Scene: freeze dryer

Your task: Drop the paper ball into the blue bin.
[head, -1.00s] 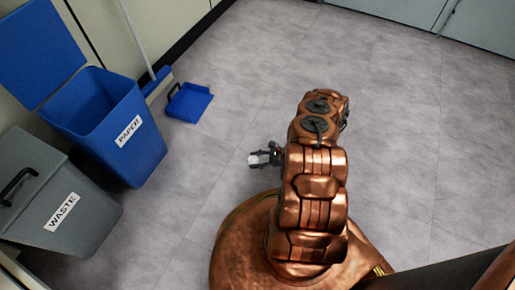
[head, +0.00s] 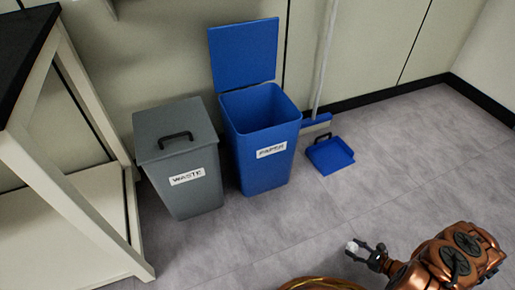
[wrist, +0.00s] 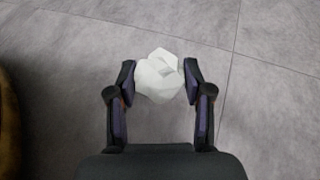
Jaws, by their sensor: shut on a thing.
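The white crumpled paper ball (wrist: 160,76) is between the two fingers of my gripper (wrist: 159,82) in the wrist view, with both fingertips touching it. In the head view my gripper (head: 362,248) is shut on the paper ball (head: 352,246) at the lower right, above the floor. The blue bin (head: 262,150), labelled PAPER, stands upright against the wall with its lid up and its mouth open. My gripper is in front of it and to its right, well apart from it.
A grey WASTE bin (head: 180,165) with a closed lid stands left of the blue bin. A white-framed table (head: 75,190) is at the far left. The floor between is clear.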

